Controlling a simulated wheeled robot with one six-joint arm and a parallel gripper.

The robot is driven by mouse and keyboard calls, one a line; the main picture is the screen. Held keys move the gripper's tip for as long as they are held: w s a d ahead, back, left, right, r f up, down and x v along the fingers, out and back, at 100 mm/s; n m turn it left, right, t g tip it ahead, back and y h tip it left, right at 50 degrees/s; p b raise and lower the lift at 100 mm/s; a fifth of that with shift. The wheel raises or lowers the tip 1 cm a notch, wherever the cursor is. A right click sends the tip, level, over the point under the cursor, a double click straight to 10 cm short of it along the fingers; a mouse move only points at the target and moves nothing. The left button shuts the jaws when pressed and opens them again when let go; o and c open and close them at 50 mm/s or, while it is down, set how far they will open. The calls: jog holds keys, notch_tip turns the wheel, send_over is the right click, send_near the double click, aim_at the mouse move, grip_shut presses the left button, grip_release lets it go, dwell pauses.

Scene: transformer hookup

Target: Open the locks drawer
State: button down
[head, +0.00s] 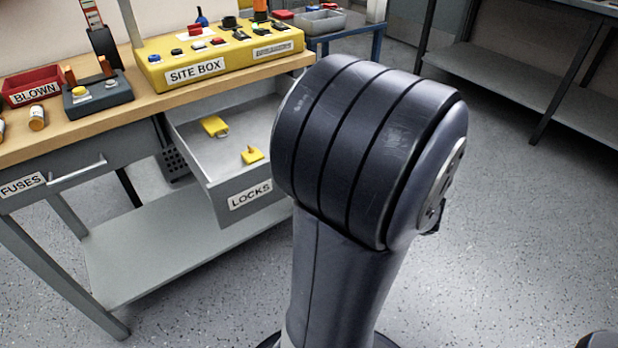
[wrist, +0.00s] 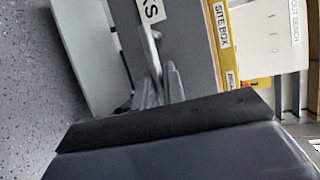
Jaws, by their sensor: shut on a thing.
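The locks drawer (head: 245,198) stands pulled out under the workbench, its grey front labelled LOCKS. Two yellow items, a larger one (head: 214,126) and a smaller one (head: 252,155), lie inside on its pale floor. In the wrist view the drawer front (wrist: 188,35) appears turned on its side, with part of its label (wrist: 152,10) showing. My gripper (wrist: 160,82) is shut on the drawer's handle (wrist: 152,45). In the head view my arm hides the gripper, the handle and the right end of the drawer.
The fuses drawer (head: 75,180) is shut, to the left. On the bench top are a yellow site box (head: 215,62), a red BLOWN bin (head: 32,86) and a dark box with a yellow button (head: 97,95). A grey lower shelf (head: 170,255) lies below. Speckled floor is clear at right.

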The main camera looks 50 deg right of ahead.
jog(key=c, duration=1.5)
grip_release()
jog(key=p+v, duration=0.2)
jog(key=v, duration=0.8)
jog(key=shift+s, duration=0.4)
jog(key=shift+d+r, duration=0.1)
jog(key=shift+b+x, duration=1)
jog(key=shift+x, duration=4.55)
